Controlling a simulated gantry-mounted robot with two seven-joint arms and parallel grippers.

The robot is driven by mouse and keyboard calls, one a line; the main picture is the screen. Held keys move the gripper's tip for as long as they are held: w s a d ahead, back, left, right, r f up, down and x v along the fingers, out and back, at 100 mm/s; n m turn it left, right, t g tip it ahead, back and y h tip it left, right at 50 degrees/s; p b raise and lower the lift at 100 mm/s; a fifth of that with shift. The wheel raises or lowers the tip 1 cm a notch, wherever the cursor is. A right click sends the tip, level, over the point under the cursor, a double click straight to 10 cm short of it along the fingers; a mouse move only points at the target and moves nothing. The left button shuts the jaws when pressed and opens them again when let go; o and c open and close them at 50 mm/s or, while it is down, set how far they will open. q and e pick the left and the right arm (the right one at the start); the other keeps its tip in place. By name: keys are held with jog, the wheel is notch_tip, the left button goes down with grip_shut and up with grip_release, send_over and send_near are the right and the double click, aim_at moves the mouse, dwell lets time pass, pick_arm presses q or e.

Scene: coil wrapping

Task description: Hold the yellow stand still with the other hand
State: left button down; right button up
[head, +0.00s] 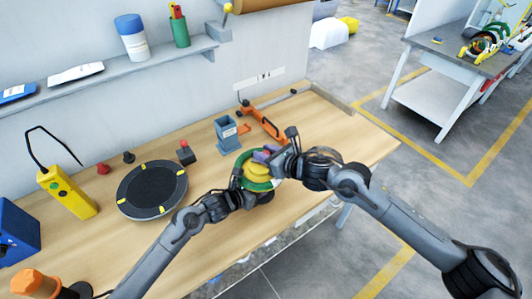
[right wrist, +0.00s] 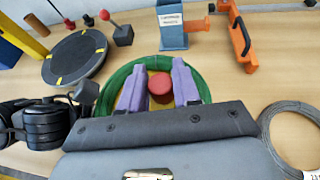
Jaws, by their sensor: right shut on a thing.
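The yellow stand (head: 257,172) sits near the front edge of the wooden table, with a green coil (head: 262,186) around it. The green coil also shows in the right wrist view (right wrist: 119,78). My right gripper (head: 266,155) reaches in from the right over the stand. In the right wrist view its purple fingers (right wrist: 159,88) are on either side of a red knob (right wrist: 160,84) at the stand's top and shut on it. My left gripper (head: 243,190) is at the stand's left front side, close to the coil; its fingers are mostly hidden.
A round black turntable (head: 152,190) with yellow marks lies to the left. A blue-grey holder (head: 226,132) and an orange tool (head: 264,123) stand behind. A grey wire coil (right wrist: 266,130) lies at right in the wrist view. The table's right part is mostly clear.

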jog(key=shift+m+h, duration=0.3)
jog(key=shift+h, duration=0.1)
jog(key=m+t+h, duration=0.2)
jog(key=shift+a+m+h, duration=0.1)
jog(key=shift+m+h, duration=0.3)
jog(key=m+t+h, duration=0.1)
jog(key=m+h, duration=0.2)
jog(key=shift+h, duration=0.4)
jog(key=shift+m+h, duration=2.1)
jog(key=shift+h, duration=0.1)
jog(key=o, duration=1)
